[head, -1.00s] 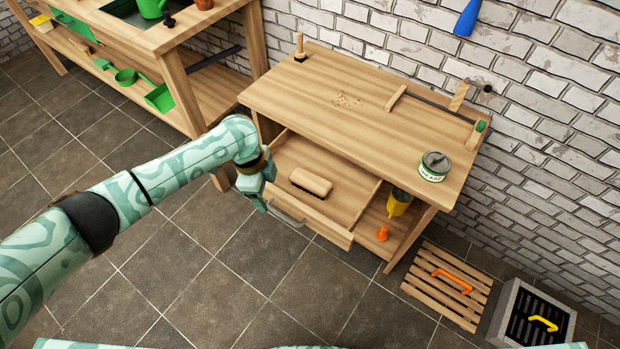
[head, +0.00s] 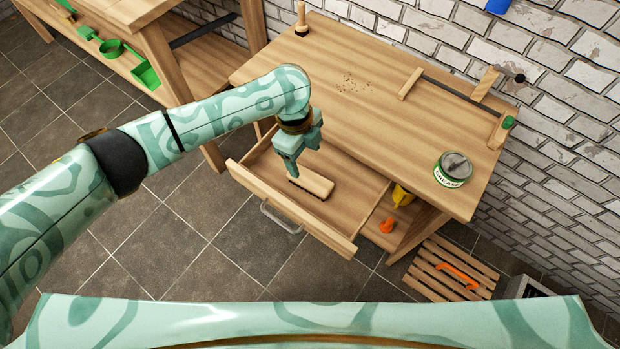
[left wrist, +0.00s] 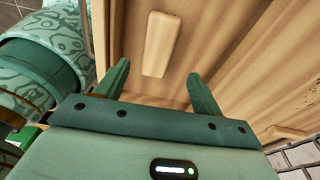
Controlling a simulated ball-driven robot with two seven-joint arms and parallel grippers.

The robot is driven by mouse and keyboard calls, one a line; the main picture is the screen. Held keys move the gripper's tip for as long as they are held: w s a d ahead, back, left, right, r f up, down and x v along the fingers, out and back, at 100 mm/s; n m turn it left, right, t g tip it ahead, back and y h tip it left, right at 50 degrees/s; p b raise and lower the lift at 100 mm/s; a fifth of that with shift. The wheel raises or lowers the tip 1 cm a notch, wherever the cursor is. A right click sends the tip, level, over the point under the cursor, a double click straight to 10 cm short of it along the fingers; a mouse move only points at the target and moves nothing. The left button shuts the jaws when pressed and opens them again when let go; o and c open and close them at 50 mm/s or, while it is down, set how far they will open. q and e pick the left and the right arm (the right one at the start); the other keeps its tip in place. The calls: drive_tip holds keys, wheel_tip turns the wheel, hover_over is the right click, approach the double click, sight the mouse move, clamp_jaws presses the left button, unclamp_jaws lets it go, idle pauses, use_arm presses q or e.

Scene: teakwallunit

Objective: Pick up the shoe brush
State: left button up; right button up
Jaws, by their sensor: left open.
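The shoe brush (head: 311,182) has a pale wooden back and dark bristles and lies bristles down in the open drawer (head: 284,204) of the workbench. It also shows in the left wrist view (left wrist: 161,44), beyond the fingertips. My left gripper (head: 292,176) is over the drawer, pointing down, just left of the brush and hiding a little of its left end. In the left wrist view its fingers (left wrist: 158,80) are apart with nothing between them. My right gripper is not in view.
The workbench top (head: 350,110) stands behind and above the drawer. A grease tin (head: 453,169) is on its right part. An orange object (head: 387,226) and a yellow one (head: 402,196) are on the shelf right of the drawer. A slatted crate (head: 450,270) is on the floor.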

sight(310, 178)
use_arm(q)
drive_tip(key=f, duration=0.2)
drive_tip(key=f+b, duration=0.1)
drive_tip(key=f, duration=0.1)
drive_tip(key=shift+d, duration=0.25)
drive_tip(key=shift+s+f+b, duration=0.15)
drive_tip(key=shift+f+b, duration=0.15)
drive_tip(key=shift+f, duration=0.05)
drive_tip(key=f+b, duration=0.2)
drive_tip(key=f, duration=0.1)
drive_tip(key=d+f+b, duration=0.1)
drive_tip(key=f, duration=0.1)
drive_tip(key=shift+s+f, duration=0.1)
drive_tip(key=shift+s, duration=0.3)
drive_tip(key=shift+r, duration=0.2)
drive_tip(key=c, duration=1.1)
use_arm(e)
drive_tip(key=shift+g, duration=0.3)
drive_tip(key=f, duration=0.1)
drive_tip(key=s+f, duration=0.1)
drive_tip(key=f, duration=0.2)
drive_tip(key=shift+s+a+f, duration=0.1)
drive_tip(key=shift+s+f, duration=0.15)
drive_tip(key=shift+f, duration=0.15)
